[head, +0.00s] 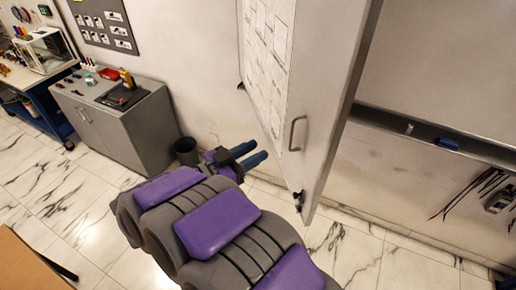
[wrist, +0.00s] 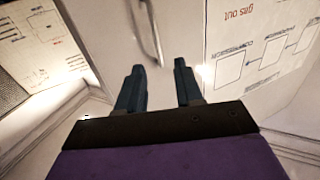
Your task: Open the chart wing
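The chart wing (head: 325,95) is a tall pale grey panel with chart sheets on its left face, and it stands out at an angle from the wall. A grey bar handle (head: 298,133) sits low on the wing; it also shows in the wrist view (wrist: 151,32), beyond the fingertips. My gripper (head: 257,151) is left of the handle, apart from it. In the wrist view its two dark blue fingers (wrist: 159,65) are spread with nothing between them. Diagram sheets (wrist: 262,60) show at right in that view.
A whiteboard with a tray (head: 430,135) is on the wall at right, behind the wing. A grey cabinet (head: 125,125) and a dark bin (head: 186,150) stand at left. A wooden table corner (head: 22,268) is at lower left. Marble floor lies open between them.

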